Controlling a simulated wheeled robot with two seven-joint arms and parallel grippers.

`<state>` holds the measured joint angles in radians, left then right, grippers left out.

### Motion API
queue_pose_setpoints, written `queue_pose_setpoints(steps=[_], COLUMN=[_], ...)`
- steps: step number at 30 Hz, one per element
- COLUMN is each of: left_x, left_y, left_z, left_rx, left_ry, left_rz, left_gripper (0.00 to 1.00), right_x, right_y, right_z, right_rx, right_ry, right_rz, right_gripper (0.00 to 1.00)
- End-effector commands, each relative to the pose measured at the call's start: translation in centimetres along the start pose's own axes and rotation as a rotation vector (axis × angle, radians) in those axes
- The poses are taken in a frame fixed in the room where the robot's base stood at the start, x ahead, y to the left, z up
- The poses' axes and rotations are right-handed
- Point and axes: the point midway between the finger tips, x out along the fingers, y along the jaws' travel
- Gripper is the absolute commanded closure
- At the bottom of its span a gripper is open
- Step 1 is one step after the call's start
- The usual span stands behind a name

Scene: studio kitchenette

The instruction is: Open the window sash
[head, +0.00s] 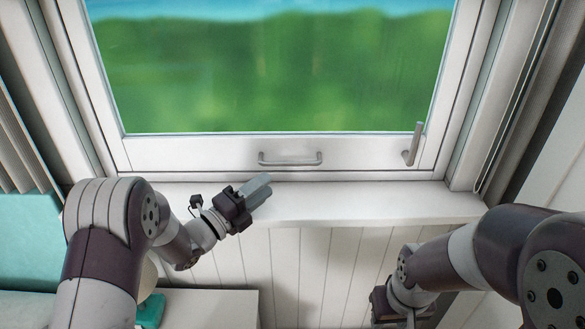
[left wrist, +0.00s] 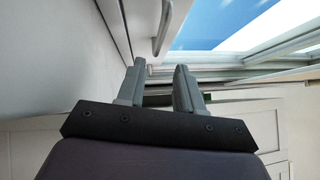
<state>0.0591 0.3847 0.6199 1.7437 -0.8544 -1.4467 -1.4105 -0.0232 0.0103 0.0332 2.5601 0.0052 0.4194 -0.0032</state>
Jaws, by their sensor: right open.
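The white-framed window sash (head: 200,152) sits in its frame and looks closed. A grey bar handle (head: 290,160) lies along its bottom rail. A lever handle (head: 414,145) at the lower right of the sash points upward. My left gripper (head: 264,188) is just below and left of the bar handle, over the sill, apart from it. In the left wrist view my left gripper's fingers (left wrist: 158,82) are apart with nothing between them, and the bar handle (left wrist: 163,28) is beyond them. My right gripper (head: 386,308) is open at the bottom edge, low before the wall, its fingertips hardly visible.
The white window sill (head: 370,205) runs under the sash, close to my left gripper. Panelled wall (head: 320,265) lies below it. Blinds or slats (head: 15,145) hang at the left. A teal thing (head: 30,245) and a white surface (head: 215,305) are at lower left.

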Motion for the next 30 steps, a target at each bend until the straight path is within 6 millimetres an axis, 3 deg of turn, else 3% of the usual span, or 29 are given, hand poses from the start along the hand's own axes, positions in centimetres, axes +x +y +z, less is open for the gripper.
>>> queue_pose_setpoints(steps=[6,12,23,27,30], left_x=[5.8,9.3,10.2,10.2,10.2], left_y=[-0.3,-0.2,0.0,0.0,0.0], left_z=[-0.1,0.0,0.1,0.1,0.1], left_rx=[-0.002,-0.003,-0.003,-0.004,-0.004], left_ry=[0.002,0.000,-0.003,-0.003,-0.002], left_rz=[0.002,0.003,0.003,0.003,0.003], left_gripper=[0.64,0.64,0.64,1.00,1.00], right_x=[-1.8,-2.4,-2.5,-2.5,-2.5], right_y=[0.0,0.0,0.0,0.0,0.0], right_z=[-0.2,-0.3,-0.3,-0.3,-0.3], right_rx=[0.000,0.000,0.000,0.000,0.000], right_ry=[0.000,0.000,0.000,0.000,0.000], right_rz=[0.000,0.000,0.000,0.000,0.000], right_gripper=[0.59,0.59,0.59,0.59,0.59])
